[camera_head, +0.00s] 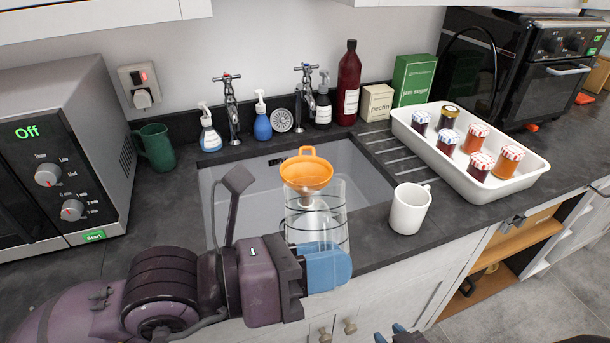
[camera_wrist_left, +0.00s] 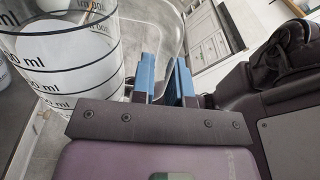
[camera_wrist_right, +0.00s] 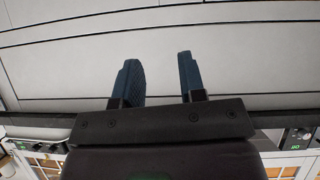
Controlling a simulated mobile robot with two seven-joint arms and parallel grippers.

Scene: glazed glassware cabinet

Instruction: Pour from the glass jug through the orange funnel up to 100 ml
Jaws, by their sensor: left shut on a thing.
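The orange funnel (camera_head: 306,173) sits on top of a clear vessel with black ring marks (camera_head: 318,228), in front of the sink. My left gripper (camera_head: 325,270) is at the vessel's lower front. In the left wrist view, its blue fingers (camera_wrist_left: 165,82) are shut on clear glass, which I take for the glass jug (camera_wrist_left: 153,30); the marked vessel stands close to the left (camera_wrist_left: 65,55). The clear outlines overlap, so I cannot tell jug and vessel apart well or see a liquid level. My right gripper (camera_wrist_right: 157,80) is open and empty, low before pale cabinet fronts.
A white mug (camera_head: 409,208) stands right of the vessel. A white tray (camera_head: 470,175) with several jam jars is further right. Behind are the sink (camera_head: 375,180), taps (camera_head: 231,105) and bottles (camera_head: 349,82). A microwave (camera_head: 65,140) and green mug (camera_head: 155,147) are left.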

